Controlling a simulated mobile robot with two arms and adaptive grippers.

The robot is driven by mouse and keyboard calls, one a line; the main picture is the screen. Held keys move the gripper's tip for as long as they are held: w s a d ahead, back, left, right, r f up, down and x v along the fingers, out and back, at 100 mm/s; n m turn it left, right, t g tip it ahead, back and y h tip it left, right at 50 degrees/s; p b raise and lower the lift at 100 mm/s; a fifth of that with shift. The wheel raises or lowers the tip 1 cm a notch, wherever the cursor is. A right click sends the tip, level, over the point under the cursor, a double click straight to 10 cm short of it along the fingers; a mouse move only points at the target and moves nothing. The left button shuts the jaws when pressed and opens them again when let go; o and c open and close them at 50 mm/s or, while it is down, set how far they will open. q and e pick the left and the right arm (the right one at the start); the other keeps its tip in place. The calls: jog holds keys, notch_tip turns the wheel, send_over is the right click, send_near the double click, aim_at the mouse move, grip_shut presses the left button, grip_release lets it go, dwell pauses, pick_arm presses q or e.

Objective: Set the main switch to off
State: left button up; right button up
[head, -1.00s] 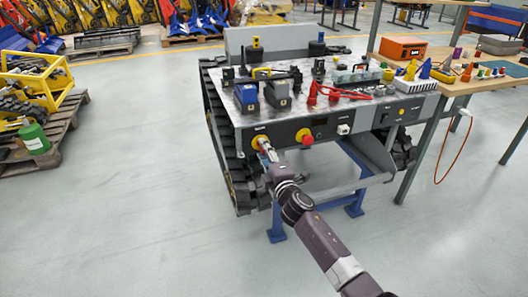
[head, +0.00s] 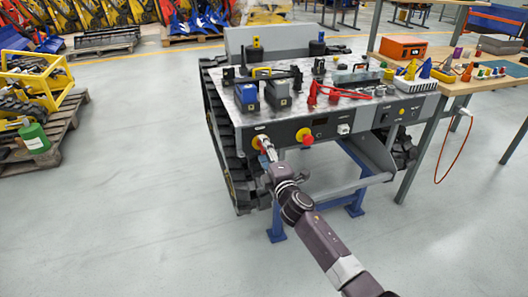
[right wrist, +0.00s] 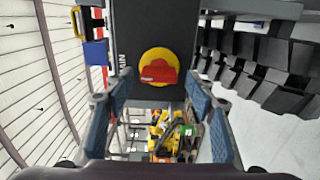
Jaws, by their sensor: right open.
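The main switch (head: 259,142) is a red handle on a yellow disc at the left of the carrier's dark front panel. In the head view my right gripper (head: 268,150) is just in front of it and partly covers it. In the right wrist view the red handle of the switch (right wrist: 158,72) lies roughly crosswise in the picture, beyond and between the open fingers of the right gripper (right wrist: 158,88). Nothing is held between the fingers, and they appear clear of the handle. My left gripper is not in view.
A second red knob on yellow (head: 305,137) sits right of the switch on the same panel. Tools, blue-and-grey blocks and a red cable (head: 328,95) lie on the carrier's top (head: 240,119). A workbench (head: 460,87) stands at right. The floor in front is free.

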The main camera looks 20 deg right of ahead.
jog(key=shift+s, duration=0.1)
jog(key=s, duration=1.2)
jog(key=shift+d, duration=0.2)
